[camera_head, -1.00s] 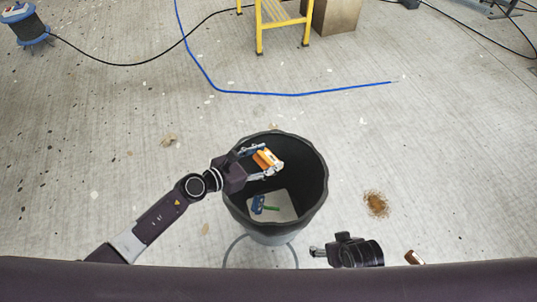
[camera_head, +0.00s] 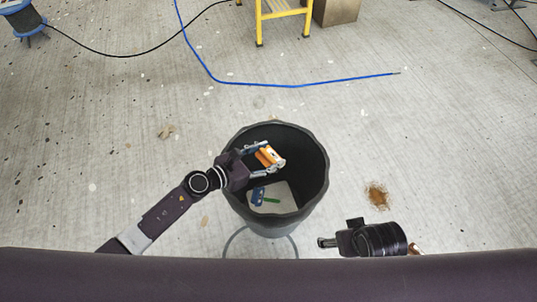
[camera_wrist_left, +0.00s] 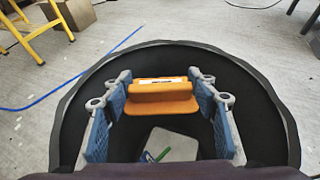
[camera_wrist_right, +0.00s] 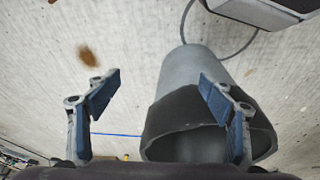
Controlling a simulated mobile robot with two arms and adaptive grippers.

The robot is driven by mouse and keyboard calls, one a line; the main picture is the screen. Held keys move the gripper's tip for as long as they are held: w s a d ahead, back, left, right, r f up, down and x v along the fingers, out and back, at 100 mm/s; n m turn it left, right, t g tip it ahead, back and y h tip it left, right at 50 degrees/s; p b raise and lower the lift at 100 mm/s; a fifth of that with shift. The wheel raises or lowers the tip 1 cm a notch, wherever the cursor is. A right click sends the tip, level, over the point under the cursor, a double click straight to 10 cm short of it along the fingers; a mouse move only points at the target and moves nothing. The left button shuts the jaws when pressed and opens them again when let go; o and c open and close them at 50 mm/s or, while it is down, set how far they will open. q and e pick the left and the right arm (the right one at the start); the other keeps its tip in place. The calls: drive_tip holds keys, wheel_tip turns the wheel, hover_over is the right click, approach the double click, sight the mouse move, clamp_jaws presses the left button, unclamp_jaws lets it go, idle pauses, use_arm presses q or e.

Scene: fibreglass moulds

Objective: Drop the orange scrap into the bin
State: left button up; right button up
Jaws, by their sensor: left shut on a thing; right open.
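The orange scrap (camera_head: 268,156) is held between the fingers of my left gripper (camera_head: 264,161), over the mouth of the dark grey bin (camera_head: 308,208). In the left wrist view, the scrap (camera_wrist_left: 162,97) is an angled orange piece pinched between the blue finger pads, with the bin's black interior around and below it. My right gripper (camera_head: 328,243) is to the right of the bin and lower in the head view. In the right wrist view its fingers (camera_wrist_right: 160,95) are apart with nothing between them, and the bin (camera_wrist_right: 188,105) stands beyond.
Inside the bin lie a pale sheet (camera_head: 284,201), a blue piece (camera_head: 257,196) and a green piece (camera_head: 271,200). A blue hose (camera_head: 290,85), a yellow stand (camera_head: 283,14) and a cable reel (camera_head: 22,18) are farther off. Floor around the bin is mostly clear.

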sight(263, 163)
use_arm(q)
wheel_tip(263, 163, down, 2)
drive_tip(key=shift+f+b, duration=0.15)
drive_tip(key=shift+b, duration=0.8)
drive_tip(key=shift+f+b, duration=0.4)
drive_tip(key=shift+b, duration=0.05)
use_arm(e)
drive_tip(key=v, duration=0.5)
drive_tip(key=shift+d+r, duration=0.1)
drive_tip(key=shift+r, duration=0.15)
use_arm(q)
drive_tip(key=o, duration=1)
drive_tip(key=v, duration=1.2)
